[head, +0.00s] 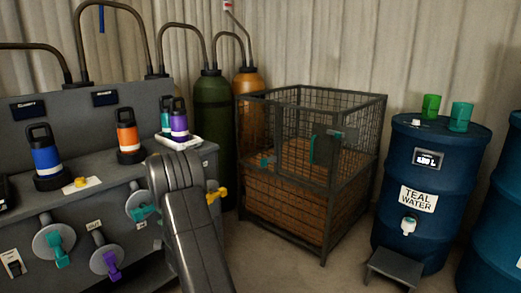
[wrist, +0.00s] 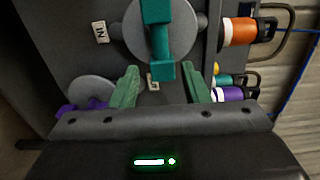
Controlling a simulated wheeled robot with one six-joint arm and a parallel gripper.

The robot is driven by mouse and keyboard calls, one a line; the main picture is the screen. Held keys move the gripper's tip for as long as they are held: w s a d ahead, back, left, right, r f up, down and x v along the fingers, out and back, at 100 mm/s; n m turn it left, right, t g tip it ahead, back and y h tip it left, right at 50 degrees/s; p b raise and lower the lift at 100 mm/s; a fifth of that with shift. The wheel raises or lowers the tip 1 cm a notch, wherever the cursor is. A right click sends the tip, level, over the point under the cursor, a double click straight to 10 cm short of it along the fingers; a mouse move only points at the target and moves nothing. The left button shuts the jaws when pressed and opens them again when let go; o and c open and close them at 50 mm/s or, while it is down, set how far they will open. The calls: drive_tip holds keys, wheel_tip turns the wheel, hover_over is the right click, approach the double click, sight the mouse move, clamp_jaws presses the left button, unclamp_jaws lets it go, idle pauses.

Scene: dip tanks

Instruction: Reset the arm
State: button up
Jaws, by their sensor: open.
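My gripper (wrist: 160,68) is open in the wrist view, its two green fingers apart with nothing gripped. A grey round valve with a teal handle (wrist: 156,38) is in front of it. The handle's lower end shows between the fingertips in the picture; I cannot tell whether it lies between them in depth. In the head view my grey arm reaches up to the bench front, and my gripper is hidden there. A teal-handled valve (head: 140,205) shows just left of the arm.
The grey bench carries a blue bottle (head: 46,160), an orange bottle (head: 127,138) and a purple bottle (head: 179,122). Purple (head: 111,262) and teal (head: 58,247) valve handles and a yellow one (head: 217,193) stick out. A wire cage (head: 312,125) and blue barrel (head: 418,235) stand right.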

sight(153, 210)
drive_tip(key=b+x, duration=0.1)
drive_tip(key=x, duration=0.7)
drive_tip(key=shift+a, duration=0.15)
drive_tip(key=p+v, duration=0.2)
drive_tip(key=v, duration=1.1)
drive_tip(key=b+x, duration=0.2)
drive_tip(key=x, duration=1.1)
drive_tip(key=shift+r+n+b, duration=0.15)
drive_tip(key=shift+n+b, duration=0.05)
drive_tip(key=shift+n, duration=0.85)
drive_tip(key=shift+r+n+b, duration=0.15)
drive_tip(key=shift+n+b, duration=0.05)
drive_tip(key=shift+n, duration=0.85)
